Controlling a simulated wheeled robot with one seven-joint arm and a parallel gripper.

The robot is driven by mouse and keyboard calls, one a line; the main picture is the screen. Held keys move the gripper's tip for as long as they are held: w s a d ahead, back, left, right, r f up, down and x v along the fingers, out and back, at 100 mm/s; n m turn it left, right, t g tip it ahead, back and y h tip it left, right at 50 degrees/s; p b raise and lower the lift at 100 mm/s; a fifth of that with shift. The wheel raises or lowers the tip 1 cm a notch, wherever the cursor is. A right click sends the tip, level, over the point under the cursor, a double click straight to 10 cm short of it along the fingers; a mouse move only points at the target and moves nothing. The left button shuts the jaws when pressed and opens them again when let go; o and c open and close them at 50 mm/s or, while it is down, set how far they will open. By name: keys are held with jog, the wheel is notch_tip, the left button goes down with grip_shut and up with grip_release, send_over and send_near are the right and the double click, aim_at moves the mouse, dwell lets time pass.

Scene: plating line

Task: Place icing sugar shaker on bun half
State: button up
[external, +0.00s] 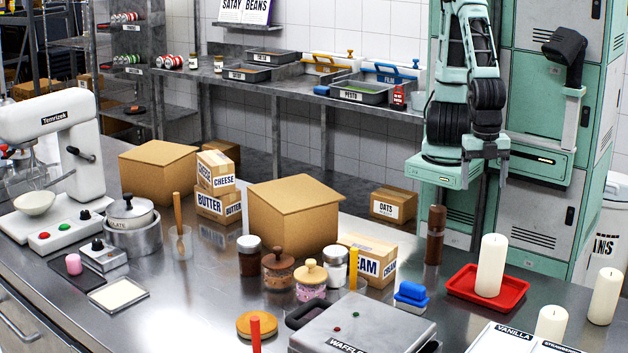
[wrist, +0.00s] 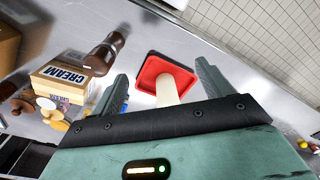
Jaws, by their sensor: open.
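A small jar with a silver lid and white contents (external: 338,262), which looks like the icing sugar shaker, stands upright beside the cream carton. A flat orange-brown round (external: 250,324), possibly the bun half, lies at the front of the counter, left of the waffle maker. A red upright stick partly covers it. My gripper (external: 486,178) hangs open and empty over the back right of the counter, well to the right of the jar. In the wrist view my gripper's fingers (wrist: 160,72) are spread, with the red tray beyond them. I cannot clearly make out the shaker there.
A dark brown jar with a white lid (external: 250,262) and two lidded jars (external: 278,268) crowd the shaker's left. The cream carton (external: 372,262), a brown pepper mill (external: 435,236) and a red tray (external: 460,284) with a candle stand to its right. The waffle maker (external: 365,325) is in front.

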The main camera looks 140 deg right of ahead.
jog(key=m, duration=1)
send_over(339, 251)
notch_tip(339, 251, down, 3)
jog(key=shift+h, duration=0.3)
notch_tip(339, 251, down, 9)
jog(key=shift+f+p, duration=0.1)
jog(key=shift+p, duration=0.45)
jog(key=shift+w+d+f+p, duration=0.15)
jog(key=shift+f+p, duration=0.45)
jog(key=shift+f, duration=1)
jog(key=shift+s+d+f+p, duration=0.15)
jog(key=shift+f+p, duration=0.4)
jog(key=shift+f, duration=1.05)
jog(key=shift+w, duration=0.1)
jog(key=c, duration=1.2)
jog(key=shift+c, duration=0.3)
